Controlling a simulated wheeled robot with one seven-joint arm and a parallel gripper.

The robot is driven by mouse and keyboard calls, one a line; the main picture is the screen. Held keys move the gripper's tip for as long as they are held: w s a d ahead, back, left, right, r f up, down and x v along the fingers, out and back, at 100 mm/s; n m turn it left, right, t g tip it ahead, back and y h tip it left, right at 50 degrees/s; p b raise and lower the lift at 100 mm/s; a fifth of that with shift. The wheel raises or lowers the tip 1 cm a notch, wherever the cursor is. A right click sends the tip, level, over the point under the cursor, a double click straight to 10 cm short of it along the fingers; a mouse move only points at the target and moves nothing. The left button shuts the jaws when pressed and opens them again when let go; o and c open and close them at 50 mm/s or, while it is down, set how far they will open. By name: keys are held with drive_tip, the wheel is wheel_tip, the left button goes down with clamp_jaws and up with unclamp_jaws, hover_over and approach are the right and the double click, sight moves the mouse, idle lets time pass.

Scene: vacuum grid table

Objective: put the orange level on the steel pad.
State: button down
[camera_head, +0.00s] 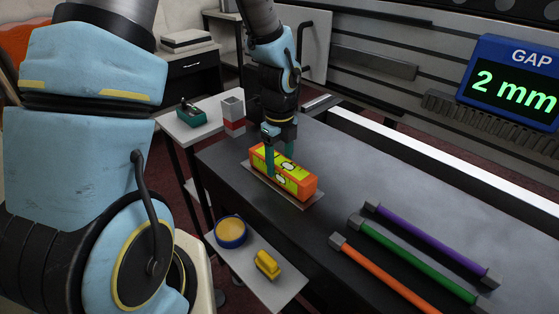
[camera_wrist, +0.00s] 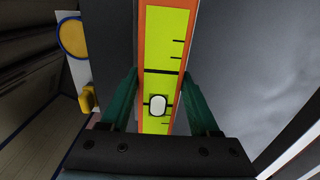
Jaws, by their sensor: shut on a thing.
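The orange level (camera_head: 303,189) is a long block with orange ends and a yellow-green face with black marks and a white vial. The steel pad (camera_head: 268,182) is a thin plate on the dark table, and its edge shows along the level's near side. The level is lined up over the pad, flat and very close to it; I cannot tell by eye whether they touch. My gripper (camera_head: 279,162) points down and is shut across the level. In the wrist view its green fingers (camera_wrist: 161,100) stand on both sides of the level (camera_wrist: 165,50).
A display (camera_head: 515,80) reads "GAP 2 mm". Purple (camera_head: 425,242), green (camera_head: 415,260) and orange (camera_head: 380,277) bars lie on the table at right. A side shelf holds a blue-rimmed round dish (camera_head: 231,232) and a yellow object (camera_head: 267,264). The table between is clear.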

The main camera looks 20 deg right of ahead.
sight(279, 161)
drive_tip(key=shift+f, duration=0.1)
drive_tip(key=shift+c, duration=0.6)
unclamp_jaws()
wheel_tip(279, 161, up, 12)
drive_tip(key=s+a+f+n+t, duration=0.1)
drive_tip(key=a+n, duration=2.2)
drive_tip(key=n, duration=0.6)
drive_tip(key=shift+s+a+n+t+b, duration=0.2)
drive_tip(key=shift+a+n+t+b, duration=0.1)
drive_tip(key=shift+a+b, duration=0.1)
